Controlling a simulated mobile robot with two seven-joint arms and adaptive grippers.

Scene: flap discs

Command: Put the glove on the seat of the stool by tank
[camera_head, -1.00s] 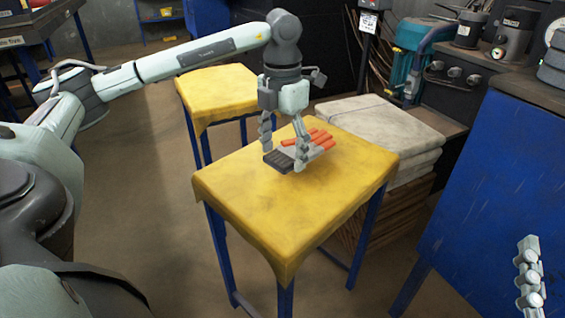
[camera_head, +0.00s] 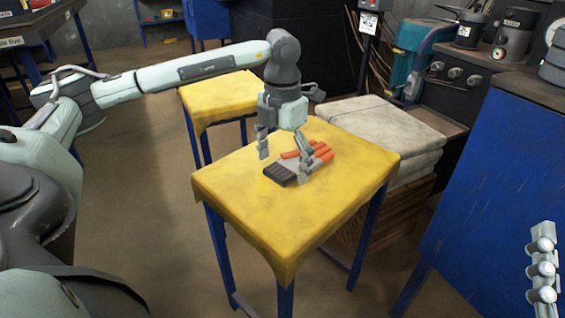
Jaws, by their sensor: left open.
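The glove (camera_head: 287,172) has a dark ribbed cuff, a grey middle and orange-red fingers. It lies on the yellow seat of the near stool (camera_head: 240,205), cuff toward the lower left. My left gripper (camera_head: 285,163) points down over the glove, open, one finger at its far left side and the other at its right side; contact cannot be told. The fingers hide part of the glove. Pale jointed parts of my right gripper (camera_head: 543,265) show at the lower right edge, cut off by the frame and away from the stool.
A second yellow-topped stool (camera_head: 220,92) stands behind the near one. Pale folded sacks (camera_head: 385,122) lie stacked to its right. A teal machine (camera_head: 410,50) stands behind. A blue cabinet (camera_head: 495,190) fills the right side. Floor at the left is clear.

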